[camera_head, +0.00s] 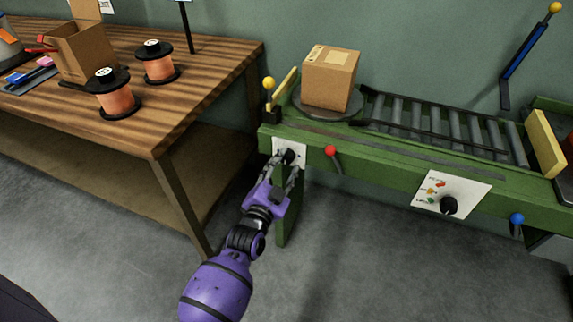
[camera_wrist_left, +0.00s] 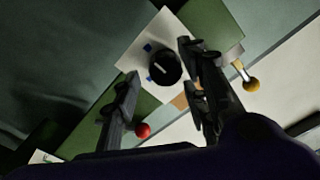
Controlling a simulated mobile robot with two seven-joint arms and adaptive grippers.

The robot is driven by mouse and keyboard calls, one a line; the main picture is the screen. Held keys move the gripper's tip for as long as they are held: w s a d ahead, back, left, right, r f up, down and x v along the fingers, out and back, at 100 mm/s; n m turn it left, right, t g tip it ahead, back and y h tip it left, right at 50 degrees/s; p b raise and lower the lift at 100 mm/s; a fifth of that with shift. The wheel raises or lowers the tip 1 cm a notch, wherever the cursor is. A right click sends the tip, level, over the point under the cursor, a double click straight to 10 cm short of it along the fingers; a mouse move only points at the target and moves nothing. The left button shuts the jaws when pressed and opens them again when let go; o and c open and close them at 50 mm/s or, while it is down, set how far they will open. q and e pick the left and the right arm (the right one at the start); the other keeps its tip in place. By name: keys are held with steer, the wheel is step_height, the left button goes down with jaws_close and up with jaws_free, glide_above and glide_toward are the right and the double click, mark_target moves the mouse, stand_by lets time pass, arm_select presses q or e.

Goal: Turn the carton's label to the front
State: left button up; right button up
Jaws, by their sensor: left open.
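A closed brown carton (camera_head: 330,79) sits on a round dark turntable (camera_head: 316,109) at the left end of the green conveyor. A pale patch shows on its top; no label is clear on the side faces I see. My left gripper (camera_head: 290,163) is open at a white plate with a black knob (camera_head: 288,156), below the turntable on the conveyor's front. In the left wrist view the knob (camera_wrist_left: 165,67) has a white pointer mark and lies ahead of and between the open fingers (camera_wrist_left: 165,95). I cannot tell whether they touch it. My right gripper is not in view.
A red-knobbed lever (camera_head: 331,151) sticks out just right of the plate, and a yellow-knobbed one (camera_head: 268,84) stands at the left corner. Another white panel (camera_head: 450,192) has a black knob. A wooden table (camera_head: 190,105) with wire spools stands left.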

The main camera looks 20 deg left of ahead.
arm_select(q)
steer(key=shift+w, duration=0.7)
steer(key=shift+s, duration=0.1)
steer(key=c, duration=1)
steer(key=shift+f, duration=0.1)
